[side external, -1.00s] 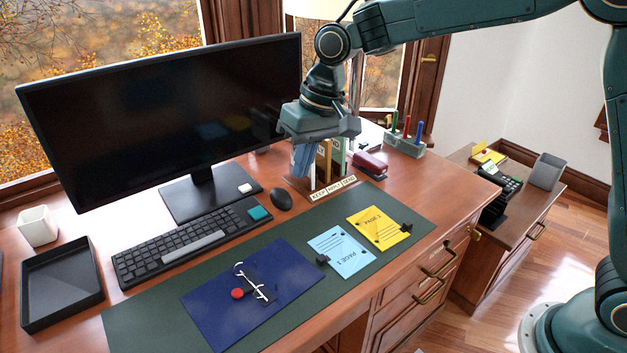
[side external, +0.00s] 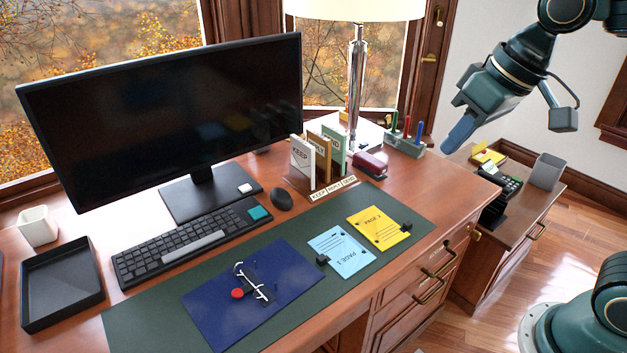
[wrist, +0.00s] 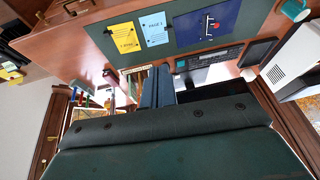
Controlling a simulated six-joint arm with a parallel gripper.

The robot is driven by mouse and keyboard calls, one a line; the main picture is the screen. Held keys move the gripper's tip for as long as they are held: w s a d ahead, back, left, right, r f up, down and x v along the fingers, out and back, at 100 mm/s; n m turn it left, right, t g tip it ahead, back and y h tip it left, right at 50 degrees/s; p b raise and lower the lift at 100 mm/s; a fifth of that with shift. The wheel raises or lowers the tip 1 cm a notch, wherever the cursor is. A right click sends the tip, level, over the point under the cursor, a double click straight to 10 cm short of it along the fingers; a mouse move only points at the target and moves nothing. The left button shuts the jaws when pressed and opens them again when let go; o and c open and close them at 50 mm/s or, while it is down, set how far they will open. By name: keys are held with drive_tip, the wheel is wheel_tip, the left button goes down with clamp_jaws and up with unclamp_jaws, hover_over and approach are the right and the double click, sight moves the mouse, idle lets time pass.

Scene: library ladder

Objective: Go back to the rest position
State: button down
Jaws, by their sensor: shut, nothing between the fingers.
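My gripper (side external: 461,134) is raised at the upper right of the side view, to the right of the desk and above the small side cabinet. Its blue fingers are together and hold nothing. In the wrist view the fingers (wrist: 157,88) show close together at the middle, with the desk beyond them. Nothing touches the gripper in the side view.
The desk holds a monitor (side external: 165,110), a lamp (side external: 357,75), a file sorter (side external: 318,160), a red stapler (side external: 371,163), a pen holder (side external: 404,146), a blue binder (side external: 252,292) and two page sheets. Air around the gripper is clear.

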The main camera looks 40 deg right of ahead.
drive_tip(key=s+d+f+t+h, duration=0.1)
drive_tip(key=s+d+f, duration=0.2)
drive_tip(key=s, duration=0.7)
drive_tip(key=shift+d, duration=0.6)
drive_tip(key=c, duration=1.5)
unclamp_jaws()
drive_tip(key=shift+w, duration=0.1)
drive_tip(key=w+a+n+g, duration=0.1)
drive_tip(key=w+a+n, duration=0.25)
drive_tip(key=w, duration=0.35)
drive_tip(key=w+a+r+n+g, duration=0.1)
drive_tip(key=w+a+n, duration=0.25)
drive_tip(key=w, duration=0.45)
drive_tip(key=w+a+n+g, duration=0.1)
drive_tip(key=w+a+n, duration=0.1)
drive_tip(key=w+a, duration=0.35)
drive_tip(key=w+a+f+n, duration=0.3)
drive_tip(key=w+a+f, duration=0.1)
drive_tip(key=f, duration=0.3)
drive_tip(key=w+a+f+n+g, duration=0.1)
drive_tip(key=w+a+f+n, duration=0.2)
drive_tip(key=w+a+f, duration=0.2)
drive_tip(key=w+a+f+n+g, duration=0.1)
drive_tip(key=w+a+f+n, duration=0.2)
drive_tip(key=a+f, duration=0.5)
drive_tip(key=shift+w+a+f+n, duration=0.25)
drive_tip(key=shift+w+f+n, duration=0.05)
drive_tip(key=shift+w+f, duration=0.4)
